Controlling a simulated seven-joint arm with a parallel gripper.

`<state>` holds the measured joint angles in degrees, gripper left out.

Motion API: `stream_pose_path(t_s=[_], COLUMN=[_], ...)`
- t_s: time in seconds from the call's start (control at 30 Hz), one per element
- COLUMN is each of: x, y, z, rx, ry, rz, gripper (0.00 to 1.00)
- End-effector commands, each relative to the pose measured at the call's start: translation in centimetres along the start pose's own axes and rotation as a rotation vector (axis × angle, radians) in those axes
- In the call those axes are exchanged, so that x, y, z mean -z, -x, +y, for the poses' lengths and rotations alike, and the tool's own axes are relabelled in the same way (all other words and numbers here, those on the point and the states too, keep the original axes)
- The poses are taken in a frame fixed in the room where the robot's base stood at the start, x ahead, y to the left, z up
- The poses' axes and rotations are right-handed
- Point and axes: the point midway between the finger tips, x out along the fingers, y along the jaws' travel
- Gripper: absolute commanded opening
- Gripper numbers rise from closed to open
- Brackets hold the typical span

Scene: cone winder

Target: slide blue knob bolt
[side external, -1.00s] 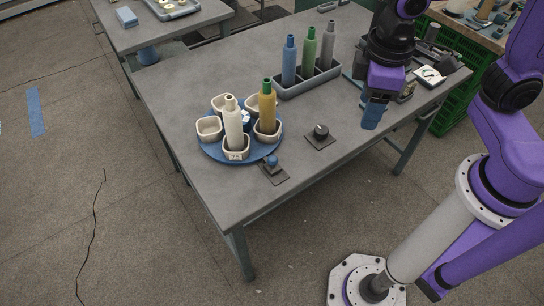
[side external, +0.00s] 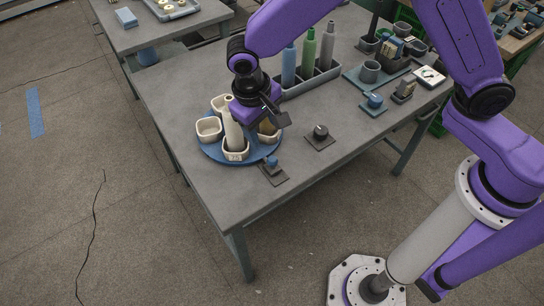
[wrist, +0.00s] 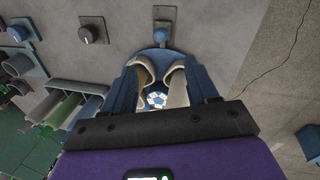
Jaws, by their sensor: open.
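The blue knob bolt (side external: 272,161) stands on a small dark plate at the front edge of the blue turntable (side external: 212,150). It also shows in the wrist view (wrist: 161,36), top centre, beyond my fingertips. The yellow bottle is mostly hidden there by my gripper.
A cream bottle (side external: 233,138) stands in a front cup. A black knob (side external: 320,131) is on a plate to the right. A grey rack (side external: 308,82) with blue, green and grey bottles stands behind. Another blue knob (side external: 375,99) is farther right.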

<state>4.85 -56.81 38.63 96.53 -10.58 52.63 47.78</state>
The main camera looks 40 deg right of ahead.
Motion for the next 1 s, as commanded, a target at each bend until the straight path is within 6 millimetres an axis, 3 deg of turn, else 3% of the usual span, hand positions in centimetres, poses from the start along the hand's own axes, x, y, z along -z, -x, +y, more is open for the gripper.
stream_pose_path(t_s=[0.6,0.8,1.0], x=[-0.1,0.0,-0.1], y=[-11.5,-13.6,-14.2], z=[0.0,0.0,0.0], rx=[-0.001,0.001,0.001], ry=[0.001,0.001,0.001], rz=[-0.003,0.0,0.0], gripper=[0.59,0.59,0.59])
